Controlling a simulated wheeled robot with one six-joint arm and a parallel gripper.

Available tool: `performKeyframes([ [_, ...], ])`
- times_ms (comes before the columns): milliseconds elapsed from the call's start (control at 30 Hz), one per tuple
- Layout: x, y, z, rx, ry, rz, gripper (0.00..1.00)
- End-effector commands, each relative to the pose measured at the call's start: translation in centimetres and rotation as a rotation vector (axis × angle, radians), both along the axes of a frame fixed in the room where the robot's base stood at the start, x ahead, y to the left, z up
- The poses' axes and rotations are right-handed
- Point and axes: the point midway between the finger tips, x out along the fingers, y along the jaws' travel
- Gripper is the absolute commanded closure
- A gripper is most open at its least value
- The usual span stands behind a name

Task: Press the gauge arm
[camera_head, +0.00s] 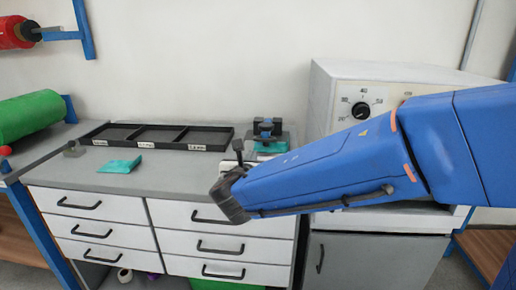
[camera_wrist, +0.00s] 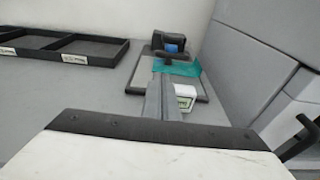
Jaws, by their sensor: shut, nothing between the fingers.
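The gauge (camera_head: 268,128), black with a blue part, stands at the back of the bench, left of the white cabinet. It also shows in the wrist view (camera_wrist: 175,43). A teal piece (camera_head: 273,147) lies on its base, in front of the black part. In the wrist view, the base also carries a white unit with a small display (camera_wrist: 186,91). My gripper (camera_wrist: 160,82) is shut and empty, its grey fingers pointing toward the gauge and overlapping the teal piece in the picture. I cannot tell whether they touch. In the head view my gripper partly hides the gauge base.
A black divided tray (camera_head: 107,140) lies to the left, with a loose teal piece (camera_head: 120,165) in front. The white cabinet with a dial (camera_head: 361,110) stands close on the right. A green roll (camera_head: 28,114) is at the far left. The middle bench top is clear.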

Motion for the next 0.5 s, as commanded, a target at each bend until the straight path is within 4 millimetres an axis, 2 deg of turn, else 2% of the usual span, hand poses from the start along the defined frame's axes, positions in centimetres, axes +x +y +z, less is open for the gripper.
performKeyframes([
  [267,0.6,-0.1,-0.1,0.002,0.000,-0.002,1.00],
  [500,3.8,-0.3,-0.7,-0.001,0.001,-0.005,1.00],
])
